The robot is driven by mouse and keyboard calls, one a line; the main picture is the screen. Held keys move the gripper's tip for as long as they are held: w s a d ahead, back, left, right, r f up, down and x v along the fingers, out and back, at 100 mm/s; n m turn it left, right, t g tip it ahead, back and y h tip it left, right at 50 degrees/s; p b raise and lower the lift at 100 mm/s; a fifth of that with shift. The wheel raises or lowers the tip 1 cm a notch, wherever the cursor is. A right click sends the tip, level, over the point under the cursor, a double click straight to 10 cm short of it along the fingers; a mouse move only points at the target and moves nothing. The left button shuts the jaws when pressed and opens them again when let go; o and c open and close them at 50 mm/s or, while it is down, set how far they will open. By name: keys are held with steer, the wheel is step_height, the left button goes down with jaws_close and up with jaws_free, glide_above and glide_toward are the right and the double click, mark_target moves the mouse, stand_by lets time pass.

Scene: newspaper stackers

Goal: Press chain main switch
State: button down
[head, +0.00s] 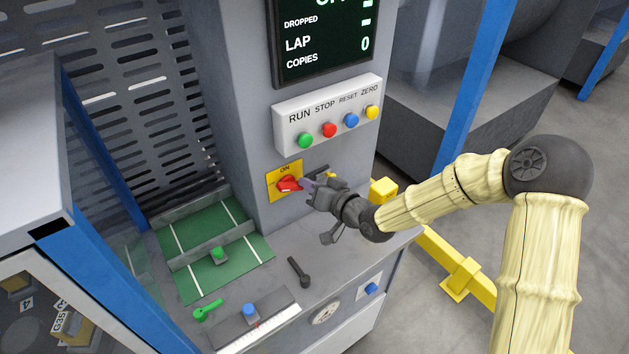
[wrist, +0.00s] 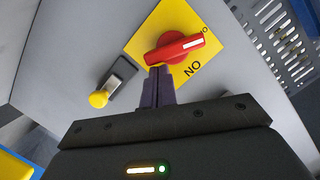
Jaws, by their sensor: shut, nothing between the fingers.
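The main switch is a red rotary knob (head: 289,184) on a yellow plate (head: 271,181) marked ON, on the grey column under the button box. In the wrist view the red knob (wrist: 174,47) sits on its yellow plate (wrist: 196,18), just beyond my fingertips. My gripper (head: 306,184) is at the right side of the knob, its fingers pointing at it. In the wrist view my gripper (wrist: 158,72) is shut with nothing between the fingers, its tips at the knob's lower left edge. I cannot tell whether they touch it.
A lever with a yellow knob (wrist: 98,99) is close left of my fingers in the wrist view. Above the switch is a button box (head: 330,113) with RUN, STOP, RESET and ZERO. Below lies a bench with a green tray (head: 205,225) and a black handle (head: 299,271).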

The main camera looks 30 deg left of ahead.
steer(key=shift+s+a+f+m+g+y+b, duration=0.15)
steer(key=shift+f+m+y+b, duration=0.45)
steer(key=shift+m, duration=1.1)
steer(key=shift+d+f+m+g+y+b, duration=0.1)
steer(key=shift+f+m+g+y+b, duration=0.4)
steer(key=shift+m, duration=1.2)
steer(key=shift+s+a+f+m+t+y+b, duration=0.25)
steer(key=shift+f+m+b, duration=0.4)
steer(key=shift+m+b, duration=0.75)
steer(key=shift+w+d+m, duration=0.15)
steer(key=shift+w+m, duration=0.05)
steer(key=shift+m, duration=0.2)
steer(key=w+d+b, duration=0.1)
steer(key=d+b, duration=0.1)
steer(key=d, duration=0.9)
steer(key=shift+d+b, duration=0.25)
steer(key=shift+b, duration=0.15)
